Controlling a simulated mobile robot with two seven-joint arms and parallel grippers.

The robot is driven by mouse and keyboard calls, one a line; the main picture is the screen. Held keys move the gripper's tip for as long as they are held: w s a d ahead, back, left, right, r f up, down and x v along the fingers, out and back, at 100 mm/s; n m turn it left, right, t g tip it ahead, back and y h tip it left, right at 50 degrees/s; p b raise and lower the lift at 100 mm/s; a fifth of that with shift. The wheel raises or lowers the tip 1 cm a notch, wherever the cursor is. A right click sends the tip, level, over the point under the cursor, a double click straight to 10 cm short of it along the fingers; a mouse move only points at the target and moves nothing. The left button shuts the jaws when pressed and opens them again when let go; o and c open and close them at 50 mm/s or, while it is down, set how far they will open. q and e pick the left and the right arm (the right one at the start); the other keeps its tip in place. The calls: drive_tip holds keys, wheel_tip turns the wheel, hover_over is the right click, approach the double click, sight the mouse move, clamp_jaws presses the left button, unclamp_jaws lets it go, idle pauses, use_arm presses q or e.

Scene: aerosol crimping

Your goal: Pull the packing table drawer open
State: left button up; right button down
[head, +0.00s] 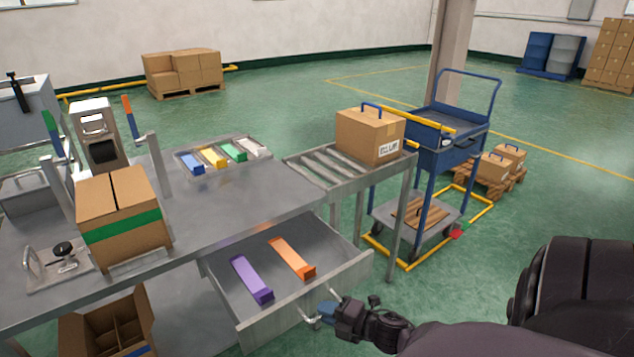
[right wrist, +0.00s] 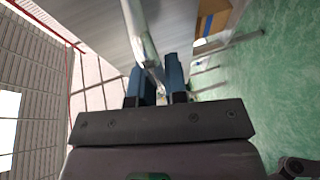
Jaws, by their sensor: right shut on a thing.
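The packing table drawer (head: 344,280) stands pulled out from under the grey packing table (head: 240,205), its inside in view. A purple bar (head: 251,279) and an orange bar (head: 291,257) lie on its floor. My right gripper (head: 318,312) is at the drawer's front, shut on the drawer handle (head: 308,318). In the right wrist view the blue fingers (right wrist: 158,84) sit on both sides of the metal handle bar (right wrist: 141,35). My left gripper is not in view.
A taped carton (head: 123,222) stands on the table's left part, beside a clamp (head: 62,258). A tray of coloured pieces (head: 222,155) lies at the back. A roller conveyor (head: 345,170) bears a carton (head: 369,135). A blue cart (head: 440,140) stands behind. Green floor is free right of the drawer.

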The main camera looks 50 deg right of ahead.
drive_tip(key=s, duration=0.2)
drive_tip(key=s+a, duration=0.1)
drive_tip(key=s, duration=0.1)
drive_tip(key=shift+p, duration=0.4)
drive_tip(key=c, duration=1.2)
unclamp_jaws()
drive_tip(key=shift+c, duration=0.2)
drive_tip(key=shift+o, duration=0.4)
